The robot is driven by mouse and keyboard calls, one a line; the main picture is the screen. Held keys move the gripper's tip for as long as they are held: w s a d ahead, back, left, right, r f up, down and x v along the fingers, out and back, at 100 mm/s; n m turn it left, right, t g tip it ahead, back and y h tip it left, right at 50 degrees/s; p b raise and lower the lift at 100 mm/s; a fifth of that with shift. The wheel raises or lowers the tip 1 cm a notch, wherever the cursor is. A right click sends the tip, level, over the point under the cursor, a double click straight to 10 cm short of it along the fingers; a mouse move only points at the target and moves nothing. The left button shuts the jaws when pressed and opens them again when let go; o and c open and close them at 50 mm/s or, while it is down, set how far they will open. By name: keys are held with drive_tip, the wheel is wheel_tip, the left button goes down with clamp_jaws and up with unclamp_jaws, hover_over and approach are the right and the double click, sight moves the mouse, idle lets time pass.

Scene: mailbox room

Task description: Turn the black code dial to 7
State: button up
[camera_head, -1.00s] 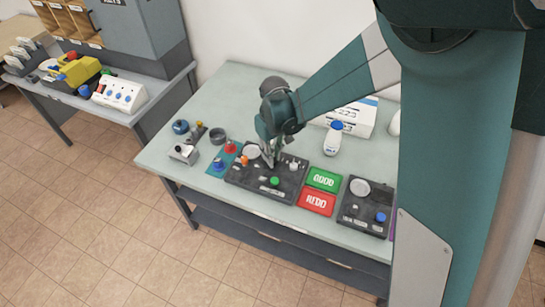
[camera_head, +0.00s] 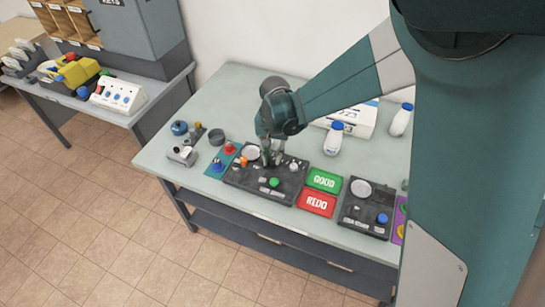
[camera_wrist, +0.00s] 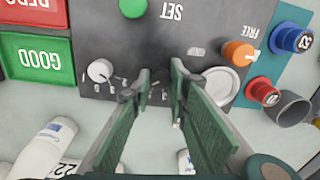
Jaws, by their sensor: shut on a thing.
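The dark control panel (camera_head: 238,178) lies on the pale table in the head view, and its face shows upside down in the wrist view (camera_wrist: 100,45). My gripper (camera_head: 270,160) is low over the panel's back part, with its fingers pointing down. In the wrist view my gripper's two green-padded fingers (camera_wrist: 157,88) are shut on the black code dial, with a narrow gap between them. The dial is mostly hidden between the fingertips and blends with the dark panel. Its number and pointer cannot be read.
Near my fingers are a white knob (camera_wrist: 100,70), an orange knob (camera_wrist: 238,52), a white disc (camera_wrist: 221,82) and a green button (camera_wrist: 133,6). Green GOOD (camera_head: 324,180) and red REDO (camera_head: 316,203) plates lie right of the panel. A white bottle (camera_head: 334,138) stands behind.

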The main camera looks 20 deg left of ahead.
sight(273, 159)
drive_tip(key=shift+m, duration=0.5)
drive_tip(key=o, duration=0.9)
drive_tip(key=shift+d+r, duration=0.1)
drive_tip(key=shift+r, duration=5.95)
